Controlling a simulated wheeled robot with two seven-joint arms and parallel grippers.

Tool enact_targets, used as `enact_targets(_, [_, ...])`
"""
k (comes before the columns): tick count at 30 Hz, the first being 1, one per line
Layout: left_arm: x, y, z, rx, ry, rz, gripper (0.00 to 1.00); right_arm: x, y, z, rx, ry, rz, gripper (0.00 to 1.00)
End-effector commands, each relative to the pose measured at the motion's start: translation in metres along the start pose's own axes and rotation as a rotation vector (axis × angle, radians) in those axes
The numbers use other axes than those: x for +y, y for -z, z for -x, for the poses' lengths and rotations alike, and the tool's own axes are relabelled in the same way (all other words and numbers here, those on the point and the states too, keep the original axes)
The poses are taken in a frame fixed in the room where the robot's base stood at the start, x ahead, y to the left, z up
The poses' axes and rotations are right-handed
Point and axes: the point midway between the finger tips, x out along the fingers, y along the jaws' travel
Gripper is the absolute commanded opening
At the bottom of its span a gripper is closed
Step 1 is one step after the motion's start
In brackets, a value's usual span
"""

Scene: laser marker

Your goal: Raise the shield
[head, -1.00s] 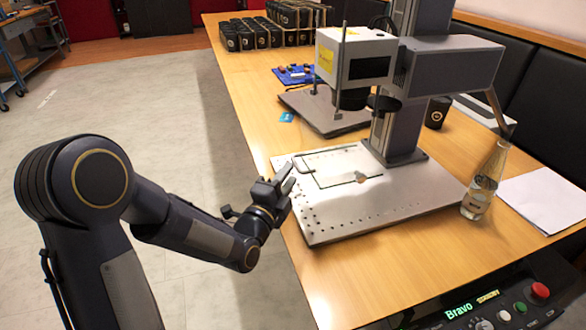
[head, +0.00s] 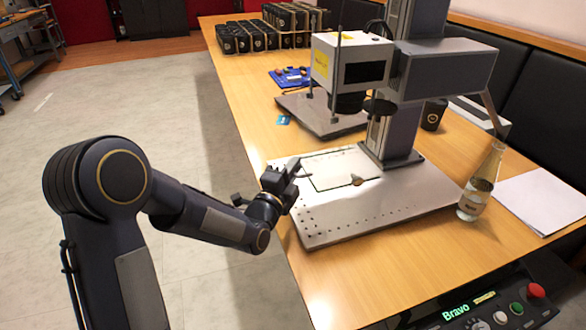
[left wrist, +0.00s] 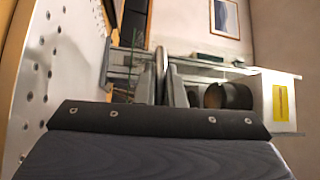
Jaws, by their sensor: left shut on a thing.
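My left gripper (head: 294,172) is at the left edge of the laser marker's base plate (head: 350,218), low over it. It is shut on a thin grey rounded part, seemingly of the shield (left wrist: 160,70), which stands between the two fingers in the left wrist view. Most of that part is hidden by the gripper in the head view. The marker's white head (head: 350,62) is above the plate. My right gripper is not in view.
A glass bottle (head: 479,185) stands at the plate's right edge, with white paper (head: 542,198) beyond. A second grey plate (head: 318,110), a blue tray (head: 292,78) and several black cups (head: 246,37) are farther back. A control panel (head: 485,305) is at lower right.

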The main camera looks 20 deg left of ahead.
Motion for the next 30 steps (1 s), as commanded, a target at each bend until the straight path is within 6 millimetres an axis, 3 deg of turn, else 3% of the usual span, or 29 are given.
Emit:
enact_targets(7, [-0.001, 0.0, 0.0, 0.0, 0.0, 0.0, 0.0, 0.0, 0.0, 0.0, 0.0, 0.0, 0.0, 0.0])
enact_targets(11, [-0.012, 0.002, -0.001, 0.001, 0.004, 0.0, 0.0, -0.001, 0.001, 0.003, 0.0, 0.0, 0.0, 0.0])
enact_targets(24, [-0.112, 0.014, -0.014, 0.0, 0.009, 0.0, 0.0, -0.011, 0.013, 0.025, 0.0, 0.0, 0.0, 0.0])
enact_targets(30, [-0.142, 0.018, -0.018, 0.0, 0.005, 0.0, 0.0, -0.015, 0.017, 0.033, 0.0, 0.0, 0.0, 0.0])
